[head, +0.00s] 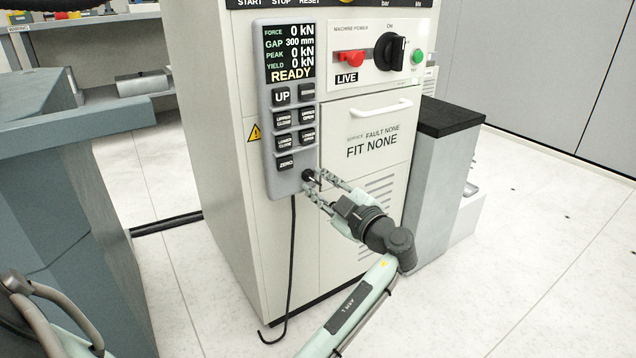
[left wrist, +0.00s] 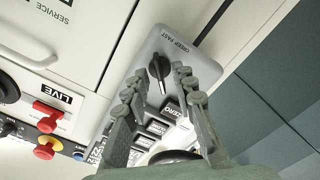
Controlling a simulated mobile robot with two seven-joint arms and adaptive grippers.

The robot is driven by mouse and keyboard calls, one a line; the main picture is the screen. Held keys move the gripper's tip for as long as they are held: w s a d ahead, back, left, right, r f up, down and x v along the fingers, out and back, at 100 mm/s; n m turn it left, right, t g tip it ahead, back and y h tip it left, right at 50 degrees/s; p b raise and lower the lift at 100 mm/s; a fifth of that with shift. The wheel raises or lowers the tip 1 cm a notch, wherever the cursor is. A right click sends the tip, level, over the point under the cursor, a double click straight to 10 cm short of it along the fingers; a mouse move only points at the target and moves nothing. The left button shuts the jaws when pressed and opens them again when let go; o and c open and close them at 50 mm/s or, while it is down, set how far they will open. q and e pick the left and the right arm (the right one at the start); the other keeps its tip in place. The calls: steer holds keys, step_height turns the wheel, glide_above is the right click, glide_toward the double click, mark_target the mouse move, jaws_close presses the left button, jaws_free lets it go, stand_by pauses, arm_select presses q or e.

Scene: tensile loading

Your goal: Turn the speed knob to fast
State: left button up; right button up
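The speed knob (left wrist: 160,68) is a small black pointer knob low on the grey control pendant (head: 282,182). In the left wrist view, a CREEP FAST label is printed beside it. I cannot tell for sure which word its pointer faces. My left gripper (head: 315,188) is at the pendant's lower end, in front of the knob. In the left wrist view its fingers (left wrist: 157,80) are open, one on each side of the knob, with visible gaps. The knob is partly hidden by the fingers in the head view. My right gripper is not in view.
Above the knob are several dark pendant buttons (head: 297,118) and a display (head: 289,53) reading READY. A black cable (head: 292,260) hangs below the pendant. A drawer handle (head: 367,111) and a red switch (head: 349,58) are to the right. A grey-blue cabinet (head: 60,190) stands left.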

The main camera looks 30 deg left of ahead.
arm_select(q)
jaws_close()
